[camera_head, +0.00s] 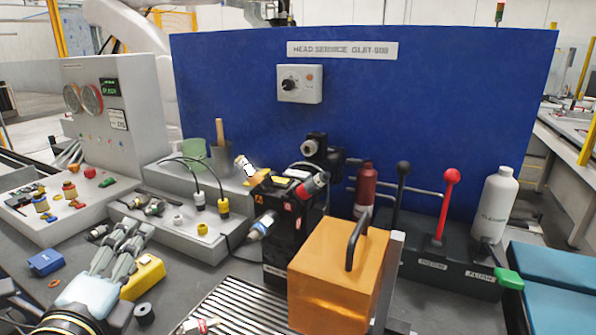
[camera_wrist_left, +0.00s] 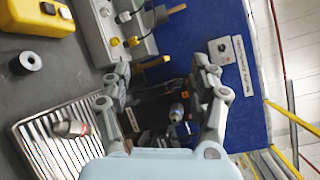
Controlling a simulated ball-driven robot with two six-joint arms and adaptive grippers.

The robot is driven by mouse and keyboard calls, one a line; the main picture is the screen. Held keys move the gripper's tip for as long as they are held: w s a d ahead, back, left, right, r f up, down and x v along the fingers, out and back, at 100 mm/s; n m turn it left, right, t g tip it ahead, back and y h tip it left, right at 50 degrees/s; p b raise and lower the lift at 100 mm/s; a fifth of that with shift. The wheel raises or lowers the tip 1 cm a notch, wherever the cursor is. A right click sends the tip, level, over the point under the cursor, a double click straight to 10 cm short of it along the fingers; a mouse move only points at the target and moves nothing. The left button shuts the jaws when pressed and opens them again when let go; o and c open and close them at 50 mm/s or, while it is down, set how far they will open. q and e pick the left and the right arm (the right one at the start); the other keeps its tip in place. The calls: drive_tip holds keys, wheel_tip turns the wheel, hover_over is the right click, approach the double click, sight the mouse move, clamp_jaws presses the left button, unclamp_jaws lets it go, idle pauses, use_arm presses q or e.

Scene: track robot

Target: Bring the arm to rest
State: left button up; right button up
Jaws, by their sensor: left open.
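My left gripper (camera_head: 128,232) comes in from the lower left, above the grey bench, beside a yellow box (camera_head: 143,277). In the left wrist view its two fingers (camera_wrist_left: 160,72) stand wide apart with nothing held between them. Beyond the fingers, the black block (camera_wrist_left: 160,105) with its connectors shows in the background. In the head view this black block (camera_head: 283,235) stands to the right of the gripper, clear of it. My right gripper is not in view.
An orange box (camera_head: 325,265) with a dark handle stands right of a slotted grate (camera_head: 245,312). A loose connector (camera_head: 200,326) lies on the grate. A blue panel (camera_head: 400,95) closes off the back. Red and black levers (camera_head: 445,205) and a white bottle (camera_head: 495,205) stand at right.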

use_arm(q)
drive_tip(key=s+a+f+n+g+y, duration=0.2)
drive_tip(key=s+a+n+g+y, duration=0.25)
drive_tip(key=n, duration=0.55)
drive_tip(key=s+d+f+n+g+h, duration=0.25)
drive_tip(key=s+n+g, duration=0.25)
drive_tip(key=s, duration=0.4)
drive_tip(key=s+d+f+n+g+h, duration=0.25)
drive_tip(key=s+n+g, duration=0.2)
drive_tip(key=s, duration=0.45)
drive_tip(key=s+a+f+n+g+b, duration=0.15)
drive_tip(key=f+b, duration=0.25)
drive_tip(key=f, duration=1.3)
drive_tip(key=a+f+b, duration=0.2)
drive_tip(key=f+b, duration=0.2)
drive_tip(key=f, duration=1.3)
drive_tip(key=s+f+b, duration=0.3)
drive_tip(key=s+f, duration=0.6)
drive_tip(key=f, duration=0.2)
drive_tip(key=s+f+b, duration=0.3)
drive_tip(key=s+f, duration=0.6)
drive_tip(key=f, duration=0.3)
drive_tip(key=shift+s+a+f+g+h, duration=0.3)
drive_tip(key=shift+s+a+g+h, duration=0.05)
drive_tip(key=shift+a+g+h, duration=0.1)
drive_tip(key=shift+b, duration=0.3)
